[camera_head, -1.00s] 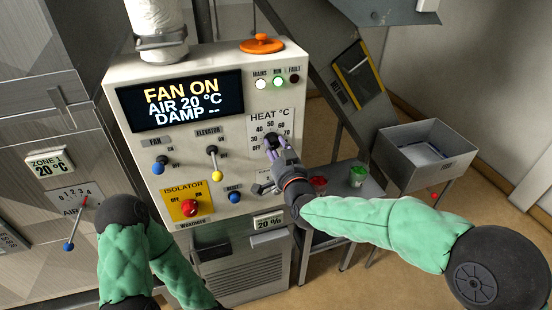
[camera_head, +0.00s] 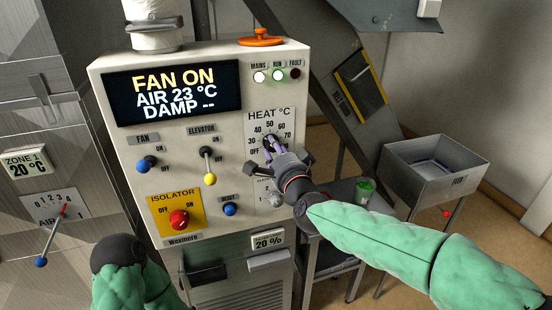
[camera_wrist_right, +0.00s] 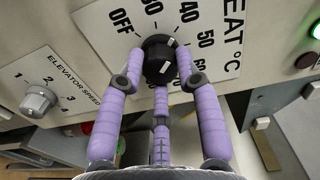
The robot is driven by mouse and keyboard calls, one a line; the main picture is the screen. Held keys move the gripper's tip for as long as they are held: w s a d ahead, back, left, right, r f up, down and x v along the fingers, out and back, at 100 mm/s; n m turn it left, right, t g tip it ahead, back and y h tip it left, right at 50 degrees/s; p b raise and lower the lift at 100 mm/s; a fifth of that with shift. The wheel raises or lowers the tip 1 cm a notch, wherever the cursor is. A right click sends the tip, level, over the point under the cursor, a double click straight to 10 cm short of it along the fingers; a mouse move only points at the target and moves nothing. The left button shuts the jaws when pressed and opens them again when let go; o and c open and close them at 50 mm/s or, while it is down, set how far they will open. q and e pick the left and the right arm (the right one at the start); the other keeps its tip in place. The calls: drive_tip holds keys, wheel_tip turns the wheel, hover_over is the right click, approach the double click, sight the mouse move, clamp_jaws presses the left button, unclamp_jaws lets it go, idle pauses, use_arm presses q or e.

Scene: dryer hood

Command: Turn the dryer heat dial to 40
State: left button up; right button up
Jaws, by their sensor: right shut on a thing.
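The heat dial (camera_wrist_right: 158,58) is a dark knob on a white scale plate (camera_head: 283,118) marked OFF and 30 to 70. In the right wrist view its white mark points up and to the right, roughly towards the 40. My right gripper (camera_head: 269,147) is at the dial in the head view. In the right wrist view its purple fingers (camera_wrist_right: 156,84) close around the knob from both sides and below. The display (camera_head: 172,92) reads FAN ON, AIR 23 °C, DAMP --. My left gripper is out of view; only part of my left arm shows.
Just below the heat dial is the elevator speed knob (camera_wrist_right: 38,101). The fan switch (camera_head: 145,164), elevator switch (camera_head: 208,167), red isolator knob (camera_head: 179,219) and blue reset button (camera_head: 230,209) lie to the left. A grey bin (camera_head: 432,160) stands to the right.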

drive_tip(key=shift+a+f+m+b, duration=0.2)
drive_tip(key=shift+f+m+b, duration=0.1)
drive_tip(key=shift+f, duration=0.05)
idle(0.3)
drive_tip(key=o, duration=1.1)
drive_tip(key=shift+r, duration=0.1)
drive_tip(key=shift+o, duration=0.2)
drive_tip(key=shift+r, duration=0.1)
drive_tip(key=shift+d, duration=0.1)
drive_tip(key=v, duration=1.2)
